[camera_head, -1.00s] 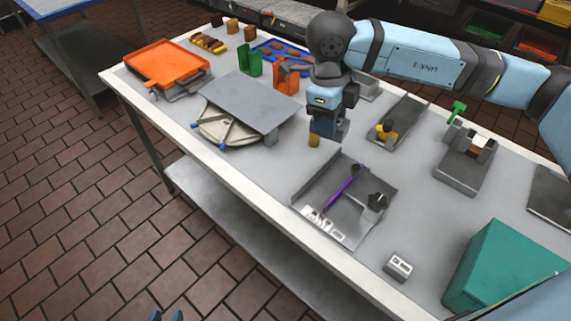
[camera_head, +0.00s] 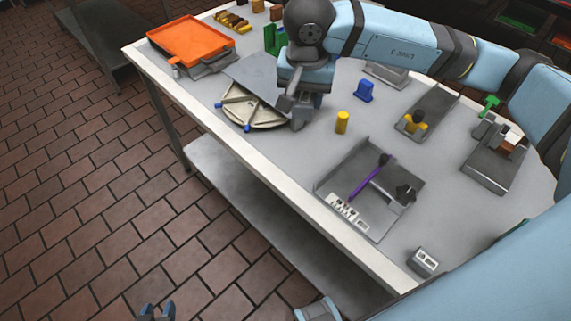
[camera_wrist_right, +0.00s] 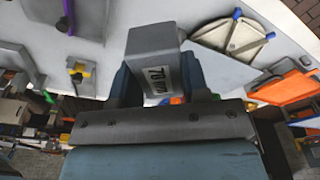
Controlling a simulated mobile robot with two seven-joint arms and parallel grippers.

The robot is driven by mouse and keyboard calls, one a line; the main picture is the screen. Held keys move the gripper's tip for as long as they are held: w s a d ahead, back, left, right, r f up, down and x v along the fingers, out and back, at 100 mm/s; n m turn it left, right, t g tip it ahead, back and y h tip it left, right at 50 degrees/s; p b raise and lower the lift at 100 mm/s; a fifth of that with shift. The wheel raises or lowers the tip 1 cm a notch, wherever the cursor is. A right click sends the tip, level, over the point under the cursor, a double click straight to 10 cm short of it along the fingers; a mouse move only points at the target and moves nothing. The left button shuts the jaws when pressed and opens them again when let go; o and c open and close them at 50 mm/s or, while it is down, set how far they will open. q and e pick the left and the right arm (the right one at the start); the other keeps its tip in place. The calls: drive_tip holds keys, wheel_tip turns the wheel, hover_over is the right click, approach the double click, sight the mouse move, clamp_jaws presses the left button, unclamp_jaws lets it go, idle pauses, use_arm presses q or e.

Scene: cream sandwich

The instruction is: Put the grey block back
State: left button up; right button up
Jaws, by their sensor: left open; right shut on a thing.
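The grey block (camera_wrist_right: 152,42), with a dark-on-white label, sits between the fingers of my right gripper (camera_wrist_right: 156,68) in the right wrist view. In the head view my right gripper (camera_head: 298,95) is shut on it at the right end of the grey plate (camera_head: 252,76). The block (camera_head: 298,117) shows just below the fingers there, beside the round board (camera_head: 250,110). I cannot tell whether the block touches the table or the plate. My left gripper (camera_head: 157,312) is open and empty at the bottom left, over the floor.
A yellow cylinder (camera_head: 342,122) and a blue holder (camera_head: 364,91) stand right of my right gripper. A grey tray (camera_head: 335,180) holds a purple-handled tool (camera_head: 365,180). An orange tray (camera_head: 190,40) lies at the far left. The table is bare around the yellow cylinder.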

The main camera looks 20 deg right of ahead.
sight(297, 165)
drive_tip(key=shift+w+a+n, duration=0.25)
drive_tip(key=shift+a+n, duration=0.05)
drive_tip(key=shift+n, duration=0.5)
drive_tip(key=shift+f, duration=0.25)
wheel_tip(297, 165, down, 19)
drive_tip(key=shift+f+p, duration=0.1)
drive_tip(key=shift+p, duration=0.5)
drive_tip(key=shift+f, duration=0.15)
drive_tip(key=shift+f, duration=0.1)
drive_tip(key=shift+f+b, duration=0.15)
drive_tip(key=shift+b, duration=0.2)
drive_tip(key=o, duration=1)
drive_tip(key=shift+o, duration=0.2)
drive_tip(key=shift+r, duration=0.2)
